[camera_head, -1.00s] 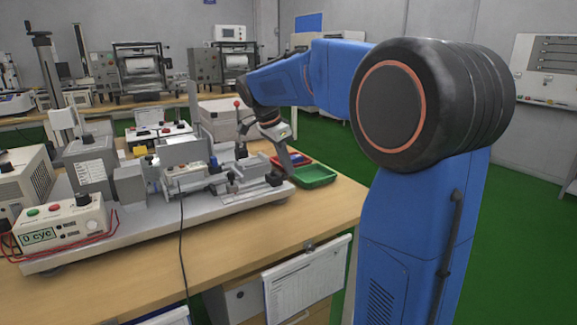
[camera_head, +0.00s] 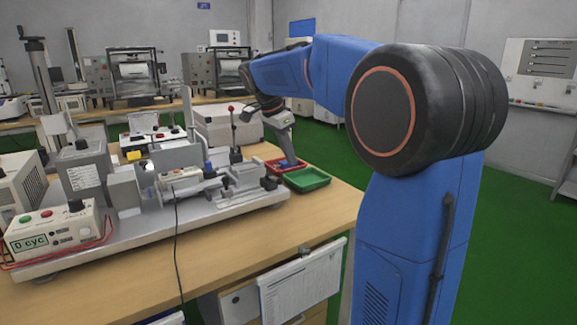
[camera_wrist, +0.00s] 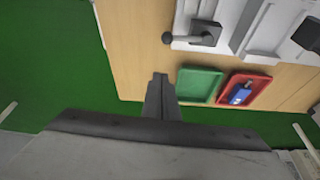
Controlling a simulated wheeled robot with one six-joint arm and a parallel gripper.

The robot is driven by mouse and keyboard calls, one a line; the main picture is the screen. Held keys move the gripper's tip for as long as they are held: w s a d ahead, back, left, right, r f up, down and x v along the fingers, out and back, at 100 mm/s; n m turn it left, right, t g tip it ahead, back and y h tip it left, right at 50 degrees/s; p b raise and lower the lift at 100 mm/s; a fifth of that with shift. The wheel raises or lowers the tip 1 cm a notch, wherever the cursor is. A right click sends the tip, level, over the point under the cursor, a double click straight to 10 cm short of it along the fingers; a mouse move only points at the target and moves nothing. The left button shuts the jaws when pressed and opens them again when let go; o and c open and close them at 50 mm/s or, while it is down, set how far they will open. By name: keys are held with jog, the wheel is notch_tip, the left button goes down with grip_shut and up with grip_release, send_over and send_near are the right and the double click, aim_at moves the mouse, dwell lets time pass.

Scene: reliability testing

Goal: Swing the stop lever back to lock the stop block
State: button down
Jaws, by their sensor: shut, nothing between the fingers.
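The test fixture (camera_head: 130,222) stands on the bench. I cannot tell for sure which is the stop lever, and the stop block is not clearly distinguishable. My gripper (camera_head: 288,163) is beyond the fixture's right end, pointing down and touching no lever. In the wrist view its fingertips (camera_wrist: 160,77) are together and empty.
A green tray (camera_head: 306,187) and a red tray (camera_head: 270,165) with a blue item lie right of the fixture. A control box (camera_head: 58,240) reading "0 cyc" stands at the left. Bare bench top lies along the front edge.

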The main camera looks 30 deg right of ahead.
jog(key=v, duration=0.7)
jog(key=shift+r, duration=0.15)
dwell(0.3)
jog(key=s+a+f+n+t+y, duration=0.1)
jog(key=s+a+f+n, duration=0.3)
jog(key=s+f+n, duration=0.2)
jog(key=s+a+f+n+t+y, duration=0.1)
jog(key=s+a+f+n, duration=0.3)
jog(key=s+f, duration=0.6)
jog(key=s+a+f+n+t+y, duration=0.2)
jog(key=s+f+n, duration=0.6)
jog(key=s, duration=0.6)
jog(key=shift+s+a+f+t, duration=0.4)
jog(key=shift+a+t, duration=0.1)
jog(key=shift+a, duration=0.5)
